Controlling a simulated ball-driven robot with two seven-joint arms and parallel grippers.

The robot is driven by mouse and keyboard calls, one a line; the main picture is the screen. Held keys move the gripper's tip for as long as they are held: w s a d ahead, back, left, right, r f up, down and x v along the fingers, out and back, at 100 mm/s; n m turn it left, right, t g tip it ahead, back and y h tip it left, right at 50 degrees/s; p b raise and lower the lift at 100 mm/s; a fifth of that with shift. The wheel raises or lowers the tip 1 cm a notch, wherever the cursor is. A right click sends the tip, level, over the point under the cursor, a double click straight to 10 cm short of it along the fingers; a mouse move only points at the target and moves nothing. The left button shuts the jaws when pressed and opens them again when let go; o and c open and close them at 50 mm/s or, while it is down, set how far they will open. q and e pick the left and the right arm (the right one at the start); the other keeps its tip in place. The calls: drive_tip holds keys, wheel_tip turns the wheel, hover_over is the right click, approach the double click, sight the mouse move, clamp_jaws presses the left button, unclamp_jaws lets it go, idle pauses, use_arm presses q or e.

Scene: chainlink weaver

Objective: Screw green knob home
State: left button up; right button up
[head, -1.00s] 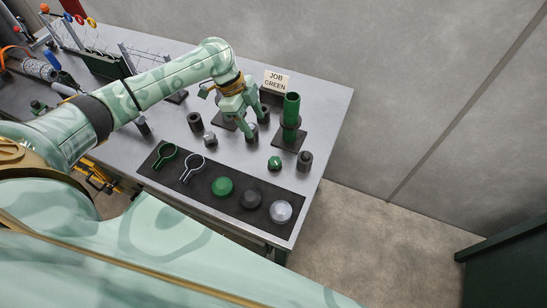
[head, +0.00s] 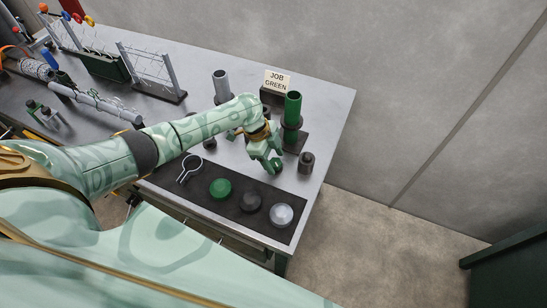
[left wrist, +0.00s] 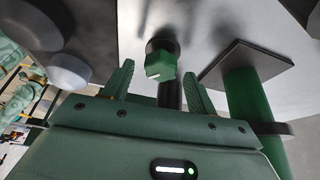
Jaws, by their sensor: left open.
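The small green knob (left wrist: 161,65) shows in the left wrist view, with a dark round piece behind it. My left gripper (left wrist: 157,80) is open, its two fingers apart on either side of the knob in that view; contact cannot be told. In the head view my left gripper (head: 272,163) is low over the table and covers the knob. A green post (head: 292,108) with a dark collar stands upright on a dark square plate behind the gripper. It also shows in the left wrist view (left wrist: 243,90). My right gripper is not in view.
A dark mat (head: 265,190) at the front holds a green disc (head: 220,188), a dark disc (head: 250,201), a pale disc (head: 281,215) and a pale ring tool (head: 188,163). A dark cylinder (head: 306,162) stands right of the gripper. The JOB GREEN sign (head: 277,80) stands behind.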

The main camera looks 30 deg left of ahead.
use_arm(q)
drive_tip(key=c, duration=1)
drive_tip(key=shift+w+f+m+g+b, duration=0.15)
drive_tip(key=shift+m+g+b, duration=0.25)
drive_tip(key=shift+m+b, duration=0.55)
drive_tip(key=shift+r+m, duration=0.2)
drive_tip(key=shift+m, duration=0.45)
drive_tip(key=o, duration=1)
drive_tip(key=shift+a+r, duration=0.1)
drive_tip(key=p+v, duration=0.3)
drive_tip(key=v, duration=1.3)
drive_tip(key=shift+w+p, duration=0.2)
drive_tip(key=shift+p, duration=0.1)
